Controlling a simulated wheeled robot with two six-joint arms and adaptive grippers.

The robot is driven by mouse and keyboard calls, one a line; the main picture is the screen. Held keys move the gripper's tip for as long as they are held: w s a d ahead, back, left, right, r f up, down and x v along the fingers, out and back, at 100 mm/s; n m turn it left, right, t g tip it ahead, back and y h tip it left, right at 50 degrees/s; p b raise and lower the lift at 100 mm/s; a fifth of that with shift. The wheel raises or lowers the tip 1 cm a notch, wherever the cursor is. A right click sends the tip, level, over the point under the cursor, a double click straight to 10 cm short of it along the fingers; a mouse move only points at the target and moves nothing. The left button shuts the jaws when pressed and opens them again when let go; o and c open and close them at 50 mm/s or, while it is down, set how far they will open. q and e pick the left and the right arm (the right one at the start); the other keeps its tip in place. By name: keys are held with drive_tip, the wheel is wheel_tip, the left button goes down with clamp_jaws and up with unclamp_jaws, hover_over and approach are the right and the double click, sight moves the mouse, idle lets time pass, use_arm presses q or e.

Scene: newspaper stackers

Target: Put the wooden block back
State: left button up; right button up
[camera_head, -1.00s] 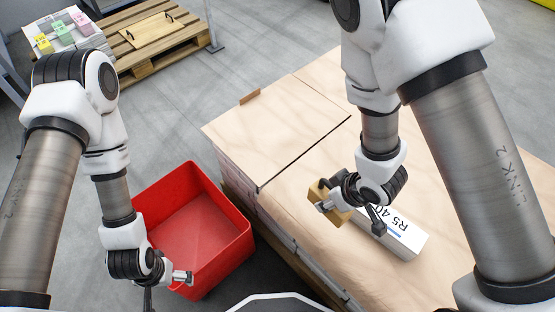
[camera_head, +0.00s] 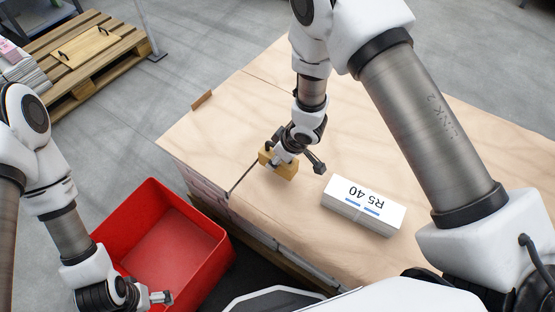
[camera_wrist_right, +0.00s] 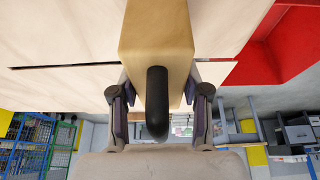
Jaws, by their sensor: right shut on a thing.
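The wooden block (camera_head: 286,173) is tan with a black handle. My right gripper (camera_head: 277,160) is shut on it, over the wooden boards close to the dark seam (camera_head: 243,176). In the right wrist view the block (camera_wrist_right: 157,35) fills the top middle, its dark handle (camera_wrist_right: 157,105) between the two fingers of my right gripper (camera_wrist_right: 160,95). Whether the block touches the board beneath is not clear. My left gripper (camera_head: 160,297) is at the lower left by the red bin; its jaw opening is too small to judge.
A white bundle marked RS 40 (camera_head: 362,207) lies on the board, right of the block. A small brown piece (camera_head: 202,98) sits at the board's far left edge. An empty-looking red bin (camera_head: 165,250) stands left of the stack. A pallet (camera_head: 80,52) stands at the back left.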

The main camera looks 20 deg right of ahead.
use_arm(q)
wheel_tip(320, 180, down, 4)
drive_tip(key=b, duration=0.4)
drive_tip(key=shift+f+b, duration=0.25)
drive_tip(key=shift+b, duration=0.15)
use_arm(e)
drive_tip(key=f, duration=0.4)
drive_tip(key=shift+w, duration=0.25)
use_arm(q)
drive_tip(key=shift+r, duration=0.25)
use_arm(e)
drive_tip(key=shift+r, duration=0.2)
clamp_jaws()
drive_tip(key=shift+f, duration=0.1)
use_arm(q)
drive_tip(key=shift+f, duration=0.1)
use_arm(e)
drive_tip(key=o, duration=1.3)
unclamp_jaws()
drive_tip(key=shift+o, duration=0.2)
